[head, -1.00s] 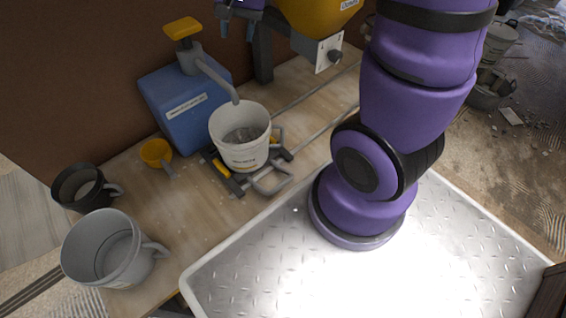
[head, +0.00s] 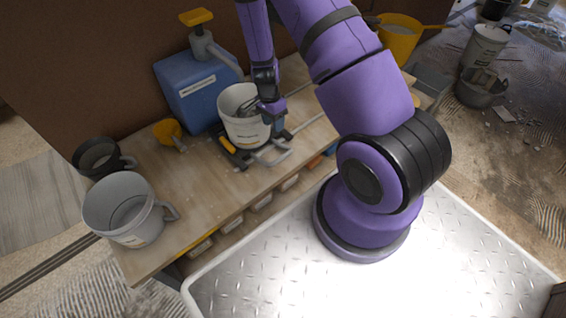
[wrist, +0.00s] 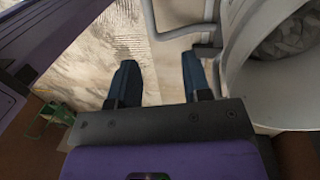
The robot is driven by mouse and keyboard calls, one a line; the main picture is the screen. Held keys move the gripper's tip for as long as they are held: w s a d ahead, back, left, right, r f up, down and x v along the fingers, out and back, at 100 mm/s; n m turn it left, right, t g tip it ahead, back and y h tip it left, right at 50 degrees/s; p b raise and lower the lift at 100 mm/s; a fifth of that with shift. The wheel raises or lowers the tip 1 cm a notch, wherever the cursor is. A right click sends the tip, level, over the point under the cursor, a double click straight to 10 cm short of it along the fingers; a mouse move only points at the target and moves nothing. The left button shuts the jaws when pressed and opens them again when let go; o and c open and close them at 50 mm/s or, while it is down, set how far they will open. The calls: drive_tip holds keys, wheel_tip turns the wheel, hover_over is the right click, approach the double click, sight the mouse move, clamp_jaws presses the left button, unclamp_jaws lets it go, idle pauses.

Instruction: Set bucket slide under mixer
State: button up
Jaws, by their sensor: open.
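The white bucket (head: 240,124) stands upright on the slide (head: 229,146), a dark frame with yellow pads and a metal loop handle (head: 275,158) at the front. It has grey contents, and in the wrist view the bucket (wrist: 240,70) fills the right side. My gripper (head: 268,110) points down beside the bucket's right side. In the wrist view my gripper (wrist: 158,75) has its fingers apart with nothing held between them; a grey bar (wrist: 182,32) lies beyond the tips. The mixer is not clearly visible now; my arm covers that part of the bench.
A blue dispenser (head: 196,95) with a yellow top stands behind the bucket. A yellow scoop (head: 167,131), a black mug (head: 98,157) and a large grey jug (head: 125,210) are at left. A yellow pail (head: 400,38) is at back right. Rails (head: 305,124) run right from the slide.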

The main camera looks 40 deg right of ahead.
drive_tip(key=shift+m, duration=0.3)
drive_tip(key=s+f, duration=0.1)
drive_tip(key=f, duration=0.3)
drive_tip(key=s+f, duration=0.1)
drive_tip(key=f, duration=0.4)
drive_tip(key=s+f, duration=0.2)
drive_tip(key=f, duration=0.2)
drive_tip(key=shift+d+f, duration=0.15)
clamp_jaws()
